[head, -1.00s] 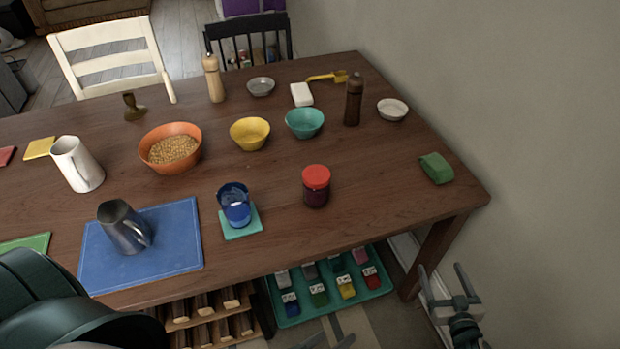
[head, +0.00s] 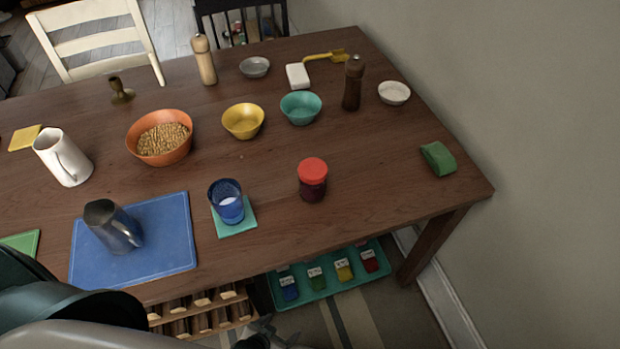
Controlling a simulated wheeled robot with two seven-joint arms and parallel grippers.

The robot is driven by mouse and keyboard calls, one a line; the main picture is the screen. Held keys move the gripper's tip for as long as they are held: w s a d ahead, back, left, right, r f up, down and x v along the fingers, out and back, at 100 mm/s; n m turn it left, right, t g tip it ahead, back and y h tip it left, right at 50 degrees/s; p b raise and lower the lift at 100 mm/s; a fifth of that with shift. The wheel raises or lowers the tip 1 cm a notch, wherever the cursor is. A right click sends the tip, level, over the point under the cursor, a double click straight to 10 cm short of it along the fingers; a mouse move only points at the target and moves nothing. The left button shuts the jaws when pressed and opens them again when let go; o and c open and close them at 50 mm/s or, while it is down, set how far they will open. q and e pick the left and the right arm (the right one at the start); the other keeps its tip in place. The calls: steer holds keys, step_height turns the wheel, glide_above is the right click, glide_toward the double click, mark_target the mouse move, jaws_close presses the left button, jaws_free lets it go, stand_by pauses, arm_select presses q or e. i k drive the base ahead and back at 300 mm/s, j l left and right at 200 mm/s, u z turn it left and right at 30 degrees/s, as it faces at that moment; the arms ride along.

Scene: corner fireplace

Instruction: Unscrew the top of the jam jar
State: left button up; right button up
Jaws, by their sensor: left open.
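The jam jar (head: 312,191), with dark red contents and a red lid (head: 312,170), stands upright on the wooden table, right of the blue cup. The lid sits on the jar. My left gripper (head: 278,333) shows only in part at the bottom edge of the head view, low in front of the table. It is open, well short of the jar and touching nothing that I can see. My right gripper is out of view.
A blue cup (head: 228,206) stands on a teal coaster (head: 236,230) left of the jar. A metal pitcher (head: 112,228) is on a blue mat (head: 168,258). A green block (head: 438,158) lies at right. The table (head: 385,205) is clear around the jar's right side. A teal tray (head: 300,303) sits below.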

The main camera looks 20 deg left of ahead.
mark_target(309, 192)
steer(key=k+j+u, duration=0.35)
steer(key=j, duration=0.25)
steer(key=k+j+u, duration=0.2)
steer(key=j, duration=0.15)
